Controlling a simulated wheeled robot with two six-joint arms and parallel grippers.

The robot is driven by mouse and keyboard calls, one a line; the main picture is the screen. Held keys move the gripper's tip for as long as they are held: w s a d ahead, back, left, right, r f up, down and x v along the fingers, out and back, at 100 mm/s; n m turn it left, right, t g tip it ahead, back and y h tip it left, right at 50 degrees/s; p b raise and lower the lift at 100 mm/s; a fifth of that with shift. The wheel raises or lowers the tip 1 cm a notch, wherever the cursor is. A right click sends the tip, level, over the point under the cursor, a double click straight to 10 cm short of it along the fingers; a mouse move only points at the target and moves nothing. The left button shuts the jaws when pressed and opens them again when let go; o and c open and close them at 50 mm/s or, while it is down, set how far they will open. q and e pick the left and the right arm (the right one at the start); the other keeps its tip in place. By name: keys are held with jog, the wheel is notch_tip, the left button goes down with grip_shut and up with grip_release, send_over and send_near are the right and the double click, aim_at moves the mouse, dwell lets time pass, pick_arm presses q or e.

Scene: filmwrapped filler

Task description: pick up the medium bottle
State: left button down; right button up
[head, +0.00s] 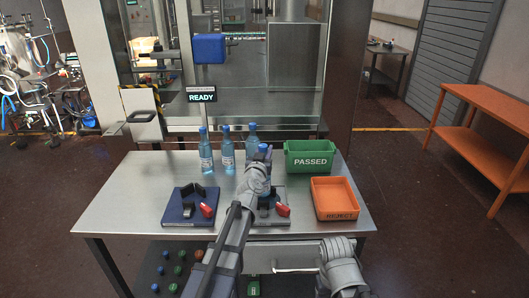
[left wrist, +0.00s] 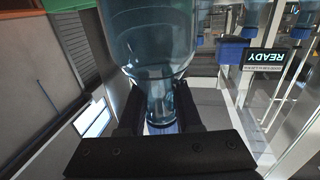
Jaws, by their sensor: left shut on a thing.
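My left gripper (head: 262,172) is shut on a clear blue bottle (head: 265,158) above the right-hand fixture. In the left wrist view, the black fingers (left wrist: 160,115) close around the narrow neck of the held bottle (left wrist: 150,35), whose wider body extends beyond them. Three blue bottles stand upright at the back of the steel table: a left one (head: 206,156), a middle one (head: 227,158) and a right one (head: 252,141) partly hidden by the held bottle and gripper. I cannot tell from size which bottle is the medium one. My right gripper does not show.
A dark blue fixture (head: 178,213) with black blocks and a red handle lies left on the table (head: 130,190); a similar fixture (head: 287,196) sits beneath my left gripper. A green PASSED bin (head: 309,161) and an orange REJECT tray (head: 342,215) stand at right. The table's left side is clear.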

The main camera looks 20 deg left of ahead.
pick_arm(q)
notch_tip(320, 180, up, 15)
jog(key=p, duration=1.4)
jog(key=shift+r, duration=0.15)
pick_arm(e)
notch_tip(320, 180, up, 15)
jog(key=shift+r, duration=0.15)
